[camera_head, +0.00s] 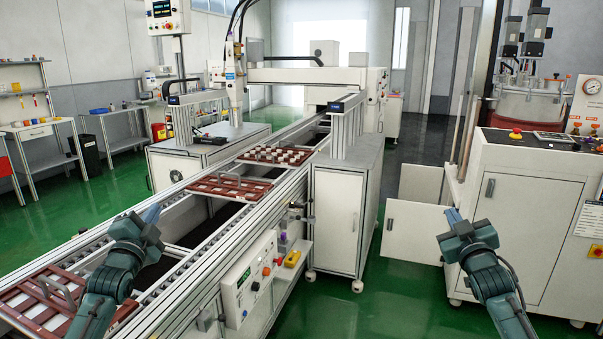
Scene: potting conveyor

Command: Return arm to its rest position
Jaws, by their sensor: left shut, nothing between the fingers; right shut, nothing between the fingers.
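My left gripper (150,213) is at the lower left, above the near part of the conveyor (215,234). It is shut and empty, with its tip pointing up and away. My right gripper (453,214) is at the lower right, in front of the white cabinet machine. It is also shut and empty. Both arms reach forward from the bottom edge of the picture, and neither gripper visibly touches anything.
Red-brown trays lie along the conveyor: a near one (22,306), a middle one (230,190) and a far one (273,156) with white pieces. A control box (250,277) is on the conveyor's side. A white machine (535,205) stands right. Green floor (365,312) between is clear.

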